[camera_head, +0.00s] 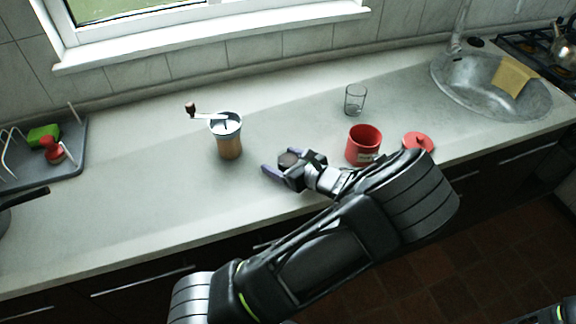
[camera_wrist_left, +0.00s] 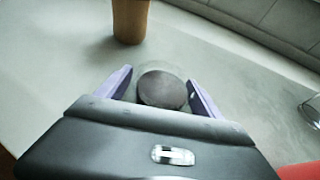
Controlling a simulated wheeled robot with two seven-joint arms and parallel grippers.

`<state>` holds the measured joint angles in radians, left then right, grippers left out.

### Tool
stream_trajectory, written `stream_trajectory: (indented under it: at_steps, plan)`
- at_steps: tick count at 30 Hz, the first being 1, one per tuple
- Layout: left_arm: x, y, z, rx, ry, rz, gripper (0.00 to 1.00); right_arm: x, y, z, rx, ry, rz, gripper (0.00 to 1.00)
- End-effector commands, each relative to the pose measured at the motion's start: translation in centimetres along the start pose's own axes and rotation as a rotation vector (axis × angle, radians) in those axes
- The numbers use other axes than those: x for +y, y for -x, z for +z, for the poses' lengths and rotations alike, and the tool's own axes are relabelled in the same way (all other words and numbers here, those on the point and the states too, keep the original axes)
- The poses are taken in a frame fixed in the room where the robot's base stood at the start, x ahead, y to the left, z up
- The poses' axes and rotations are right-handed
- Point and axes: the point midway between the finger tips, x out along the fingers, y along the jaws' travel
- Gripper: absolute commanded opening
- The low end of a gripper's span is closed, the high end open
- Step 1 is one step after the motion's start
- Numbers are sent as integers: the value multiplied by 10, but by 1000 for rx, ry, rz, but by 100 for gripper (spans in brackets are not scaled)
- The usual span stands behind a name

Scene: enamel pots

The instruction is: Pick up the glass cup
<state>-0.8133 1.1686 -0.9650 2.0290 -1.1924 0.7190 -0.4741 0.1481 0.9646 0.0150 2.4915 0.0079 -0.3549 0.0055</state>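A clear glass cup (camera_head: 355,98) stands upright on the counter, behind a red canister. In the left wrist view part of a glass rim (camera_wrist_left: 312,108) shows at the right edge. My left gripper (camera_head: 285,166) is low over the counter, left of and in front of this cup and apart from it. Its purple fingers are spread in the left wrist view (camera_wrist_left: 160,88). A dark round disc (camera_wrist_left: 162,90) shows between them, with a faint clear outline around it; I cannot tell what it belongs to. My right gripper is not in view.
A coffee grinder (camera_head: 229,140) stands left of the gripper. The red canister (camera_head: 362,148) and its red lid (camera_head: 418,142) are to the right, close to my left arm. A sink (camera_head: 470,90) is at the far right, a drying rack (camera_head: 70,165) at the left. The counter's left middle is clear.

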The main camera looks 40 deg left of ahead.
Motion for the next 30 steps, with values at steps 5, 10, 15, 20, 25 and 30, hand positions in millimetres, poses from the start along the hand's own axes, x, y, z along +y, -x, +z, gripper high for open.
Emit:
stream_trajectory:
  at_steps: [5, 10, 15, 20, 25, 30]
  plan:
    - [0, 0, 0, 0, 0, 0, 61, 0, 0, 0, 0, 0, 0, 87]
    - [0, 0, 0, 0, 0, 0, 47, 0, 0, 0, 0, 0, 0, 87]
    - [0, 0, 0, 0, 0, 0, 33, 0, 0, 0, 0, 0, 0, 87]
    - [0, 0, 0, 0, 0, 0, 20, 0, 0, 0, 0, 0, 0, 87]
    - [0, 0, 0, -1, 0, 0, 9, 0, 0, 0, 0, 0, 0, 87]
    - [0, 0, 0, -1, 0, 0, 9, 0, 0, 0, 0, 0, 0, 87]
